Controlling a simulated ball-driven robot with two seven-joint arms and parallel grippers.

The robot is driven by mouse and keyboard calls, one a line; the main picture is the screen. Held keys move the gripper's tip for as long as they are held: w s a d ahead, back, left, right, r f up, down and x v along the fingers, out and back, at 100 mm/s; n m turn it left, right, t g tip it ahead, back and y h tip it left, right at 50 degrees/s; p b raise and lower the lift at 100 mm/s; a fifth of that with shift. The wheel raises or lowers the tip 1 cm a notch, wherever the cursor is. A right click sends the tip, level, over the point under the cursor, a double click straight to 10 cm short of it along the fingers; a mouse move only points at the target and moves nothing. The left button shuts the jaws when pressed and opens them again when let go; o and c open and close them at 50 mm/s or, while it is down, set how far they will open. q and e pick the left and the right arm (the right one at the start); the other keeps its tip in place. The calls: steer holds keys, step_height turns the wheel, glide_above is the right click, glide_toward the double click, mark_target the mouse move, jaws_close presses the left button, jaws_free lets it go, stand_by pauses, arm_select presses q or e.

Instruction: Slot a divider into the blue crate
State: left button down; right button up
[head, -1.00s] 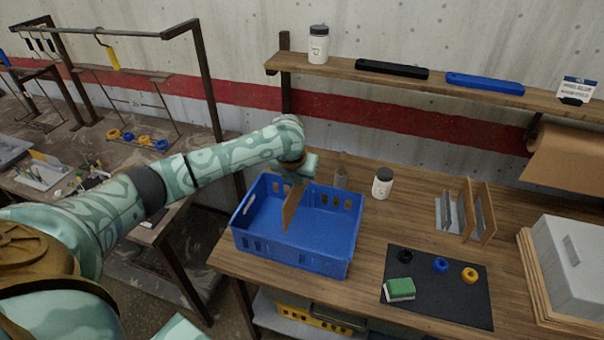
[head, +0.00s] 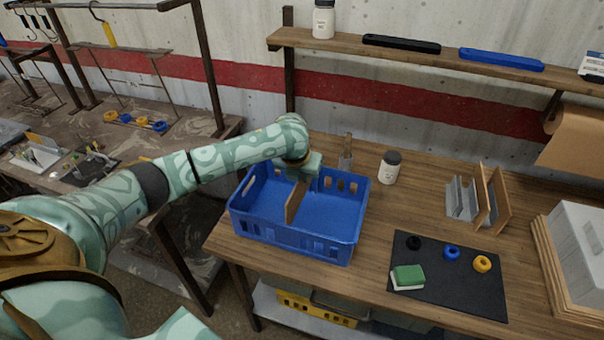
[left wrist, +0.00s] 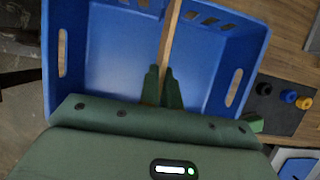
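The blue crate (head: 295,238) stands on the wooden table, its inside facing up. My left gripper (head: 300,178) is over the crate and shut on a thin brown divider (head: 293,203). The divider stands roughly upright inside the crate, apparently down between the walls. In the left wrist view the two green fingers (left wrist: 162,88) pinch the divider (left wrist: 170,38), which runs across the blue crate (left wrist: 105,60) and parts its floor. I cannot tell whether its ends sit in slots or its lower edge touches the floor. My right gripper is not in view.
A rack (head: 463,203) with grey and brown panels stands right of the crate. A white jar (head: 390,168) stands behind. A dark mat (head: 440,295) holds a green-and-white block (head: 407,278) and coloured rings. A shelf (head: 400,53) runs above; bare tabletop lies right of the crate.

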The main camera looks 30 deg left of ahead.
mark_target(303, 194)
arm_select(q)
steer(key=shift+w, duration=0.3)
stand_by(0.5)
stand_by(0.3)
steer(key=shift+f+b, duration=1.65)
steer(key=shift+f, duration=2.25)
steer(key=c, duration=1.5)
jaws_free()
steer(key=shift+c, duration=0.2)
steer(key=p+v, duration=0.5)
steer(key=v, duration=1.1)
steer(key=shift+s+r, duration=0.1)
steer(key=shift+r, duration=0.05)
